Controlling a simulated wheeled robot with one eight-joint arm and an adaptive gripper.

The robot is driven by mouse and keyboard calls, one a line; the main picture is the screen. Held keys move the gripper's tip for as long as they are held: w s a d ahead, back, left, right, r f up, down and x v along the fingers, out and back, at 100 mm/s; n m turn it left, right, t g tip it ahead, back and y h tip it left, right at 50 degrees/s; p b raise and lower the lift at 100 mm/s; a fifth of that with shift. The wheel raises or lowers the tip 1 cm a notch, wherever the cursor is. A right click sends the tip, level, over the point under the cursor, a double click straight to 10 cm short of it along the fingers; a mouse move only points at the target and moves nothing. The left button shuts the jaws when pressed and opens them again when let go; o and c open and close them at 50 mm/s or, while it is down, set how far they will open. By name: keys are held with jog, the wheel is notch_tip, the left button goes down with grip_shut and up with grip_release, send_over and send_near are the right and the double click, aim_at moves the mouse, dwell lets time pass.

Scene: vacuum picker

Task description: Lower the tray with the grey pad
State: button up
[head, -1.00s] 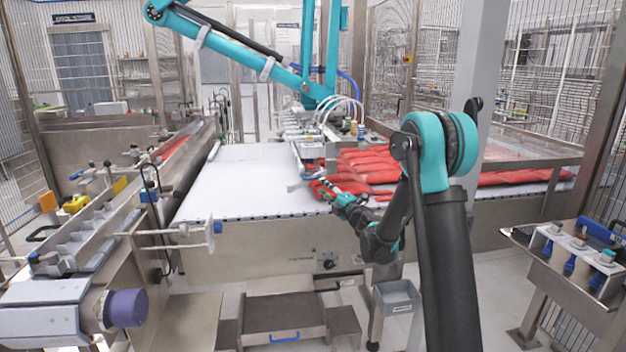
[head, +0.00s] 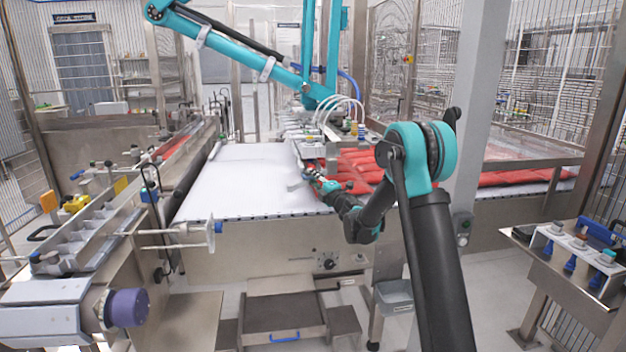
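My gripper (head: 314,180) is at the end of my black and teal arm, over the white conveyor beside the vacuum picker's head (head: 315,150). It is small here, and I cannot tell whether its fingers are open or shut or touching the head. A low tray-like unit with a dark grey top (head: 285,312) and a blue handle (head: 284,337) sits near the floor below the conveyor front, well below my gripper. I cannot tell for certain whether it is the tray with the grey pad.
Red packs (head: 365,165) lie on the white conveyor (head: 245,185) right of the picker head. A grey post (head: 478,100) stands behind my arm. A rail machine (head: 100,235) is at left, and a side table (head: 575,265) at right. A grey bin (head: 397,295) hangs below the conveyor.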

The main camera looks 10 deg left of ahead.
grip_shut()
jog(key=shift+a, duration=0.1)
jog(key=s+a+f, duration=0.1)
jog(key=a+f, duration=0.1)
jog(key=a, duration=0.2)
jog(key=s+a+f, duration=0.1)
jog(key=a+f, duration=0.1)
jog(key=a, duration=0.3)
jog(key=s+a+f, duration=0.2)
jog(key=a, duration=0.2)
jog(key=shift+a+f, duration=0.2)
jog(key=shift+a, duration=0.2)
jog(key=shift+o, duration=1.6)
grip_release()
